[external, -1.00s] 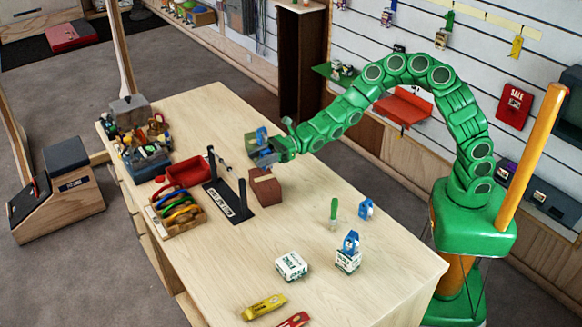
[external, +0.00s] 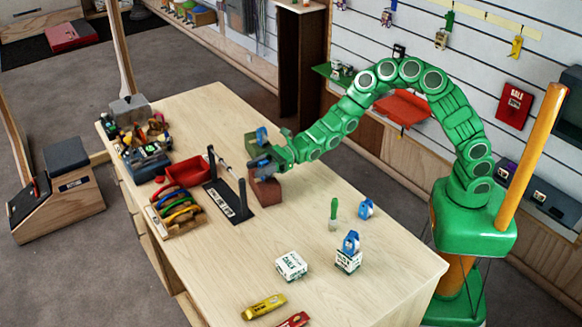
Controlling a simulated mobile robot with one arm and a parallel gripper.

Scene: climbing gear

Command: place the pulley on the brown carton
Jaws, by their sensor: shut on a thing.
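My gripper (external: 262,167) is at the far left end of my green arm, right over the carton's top. It is shut on a small blue-grey thing, which looks like the pulley (external: 265,173). The pulley is partly hidden by the jaws. It is at or just above the carton top; I cannot tell whether they touch. The gripper and pulley cover most of the carton's top.
A green box (external: 252,148) with a blue item on it stands close behind the gripper. The black rack (external: 228,203) with upright posts is left of the carton. Another blue item (external: 366,209), a green-handled brush (external: 333,213) and a white box (external: 291,266) stand to the right and front.

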